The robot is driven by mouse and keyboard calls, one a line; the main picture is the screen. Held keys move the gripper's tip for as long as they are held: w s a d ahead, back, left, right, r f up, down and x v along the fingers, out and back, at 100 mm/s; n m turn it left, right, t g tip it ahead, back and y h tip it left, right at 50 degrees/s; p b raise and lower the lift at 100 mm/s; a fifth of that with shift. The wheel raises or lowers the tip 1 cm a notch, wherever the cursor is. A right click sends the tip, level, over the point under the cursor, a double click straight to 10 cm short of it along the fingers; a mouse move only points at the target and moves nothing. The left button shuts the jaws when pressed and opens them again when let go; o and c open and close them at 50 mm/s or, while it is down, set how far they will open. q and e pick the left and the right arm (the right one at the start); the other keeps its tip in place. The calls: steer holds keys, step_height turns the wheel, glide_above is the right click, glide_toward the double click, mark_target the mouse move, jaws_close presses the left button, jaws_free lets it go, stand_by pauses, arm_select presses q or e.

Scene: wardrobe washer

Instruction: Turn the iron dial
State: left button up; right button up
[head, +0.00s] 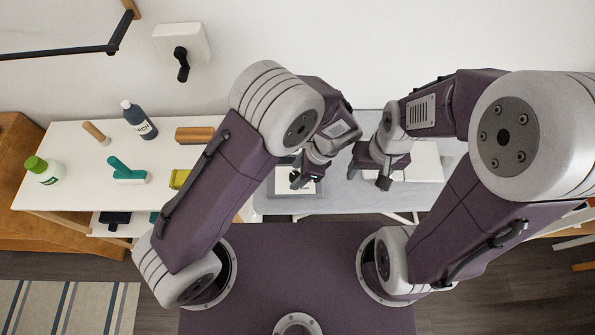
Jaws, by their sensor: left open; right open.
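I cannot make out the iron or its dial clearly. A small pale item with a grey base (292,188) lies on the grey ironing-board-like surface (340,203), under my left gripper, which hides most of it. It may be the iron or its rest. My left gripper (306,183) is open above or beside that item; I cannot tell whether it touches it. My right gripper (371,178) is open, a little to the right over the same surface, with nothing seen in it. A white flat-topped object (426,162) stands behind and right of my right gripper.
A white table (75,165) at left holds a dark bottle (139,121), a green-capped bottle (42,170), a teal-handled brush (127,172), a wooden-handled item (96,133) and a yellow block (180,179). A white wall box (181,42) with a black hook hangs above.

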arm_select(q)
steer(key=shift+a+f, duration=0.1)
steer(key=shift+a, duration=0.05)
steer(key=shift+c, duration=0.3)
jaws_close()
steer(key=shift+n+g+p, duration=0.3)
steer(key=shift+n+p, duration=0.15)
steer(key=shift+n, duration=0.25)
steer(key=shift+w+n+g+p, duration=0.15)
steer(key=shift+n+g+p, duration=0.35)
steer(key=shift+n, duration=0.7)
steer(key=n, duration=0.2)
steer(key=shift+n+g+h+p, duration=0.3)
steer(key=shift+g+p, duration=0.1)
steer(key=shift+w+n+g+h+p, duration=0.15)
steer(key=shift+n+g+h+p, duration=0.25)
steer(key=shift+n, duration=1.2)
